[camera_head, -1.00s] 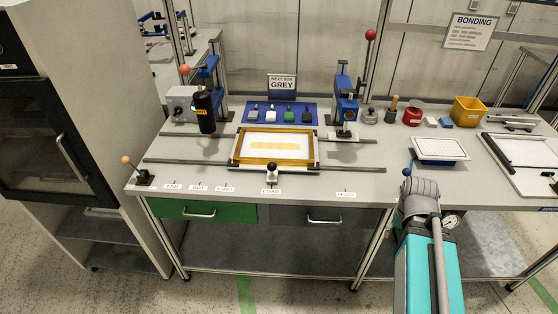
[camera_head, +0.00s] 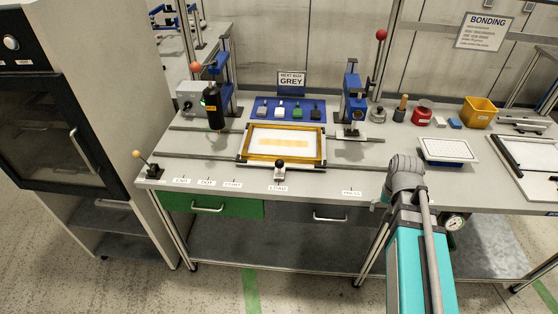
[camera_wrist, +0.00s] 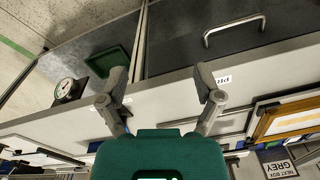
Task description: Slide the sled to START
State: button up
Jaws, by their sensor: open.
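The sled is a gold-edged frame (camera_head: 258,162) with a pale sheet, lying on two grey rails on the bench. Its black-knobbed front handle (camera_head: 279,167) stands at the LOAD label (camera_head: 278,189). The START label (camera_head: 233,184) is on the front edge, left of the handle. In the wrist view a corner of the sled frame (camera_wrist: 262,126) shows at right. My gripper (camera_wrist: 160,82) is open and empty, over the bench's front edge near the PRESS label (camera_wrist: 224,80), well right of the sled handle. My arm mostly hides it in the head view.
A black cylinder unit (camera_head: 213,108) stands at the left rail and a blue press (camera_head: 354,100) behind the sled's right side. A white-topped blue tray (camera_head: 447,150) lies right. The front strip between sled handle and PRESS is clear.

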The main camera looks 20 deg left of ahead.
jog(key=w+a+r+m+y+p, duration=0.1)
jog(key=w+a+r+p, duration=0.25)
jog(key=a, duration=0.55)
jog(key=w+a+r+m+p, duration=0.1)
jog(key=w+a+r+p, duration=0.15)
jog(key=w+a, duration=0.4)
notch_tip(320, 180, up, 4)
jog(key=m+p, duration=0.1)
jog(key=p, duration=0.2)
send_over(280, 161)
jog(key=d, duration=0.2)
jog(key=shift+s+r+t+y, duration=0.15)
jog(key=shift+s+t+y, duration=0.15)
jog(key=shift+s+y, duration=0.15)
jog(key=shift+f, duration=0.2)
jog(key=f+b, duration=0.4)
jog(key=a+f+b, duration=0.1)
jog(key=f+b, duration=0.3)
jog(key=b, duration=0.1)
jog(key=w+a+f+b, duration=0.1)
jog(key=f+b, duration=0.3)
jog(key=f, duration=0.1)
jog(key=shift+a+f, duration=0.1)
jog(key=shift+a, duration=0.05)
jog(key=shift+c, duration=0.3)
